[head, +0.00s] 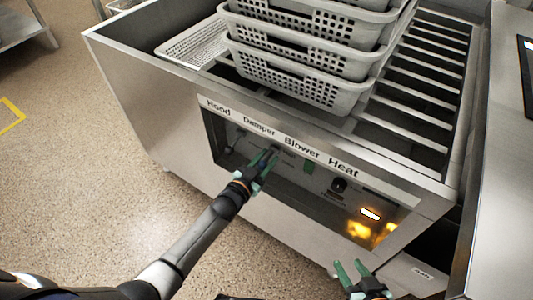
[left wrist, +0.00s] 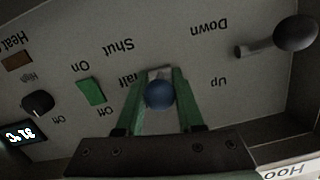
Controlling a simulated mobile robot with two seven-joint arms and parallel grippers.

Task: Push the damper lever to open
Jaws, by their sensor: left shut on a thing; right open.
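The damper lever shows in the left wrist view as a blue ball knob (left wrist: 159,95) in front of a pale slot, close to the upside-down labels "Shut" and "Half". In the head view the knob is hidden behind my left gripper (head: 268,158), which reaches into the recessed control panel below the word "Damper". The green fingers of my left gripper (left wrist: 160,98) are on both sides of the knob and shut on it. My right gripper (head: 353,272) is open and empty, in front of the machine's lower right.
Beside the damper are a hood lever with a dark ball (left wrist: 295,33), a green blower switch (left wrist: 90,91) and a black heat knob (left wrist: 38,103). The panel's rim surrounds them. Grey perforated baskets (head: 300,60) are stacked on top of the machine.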

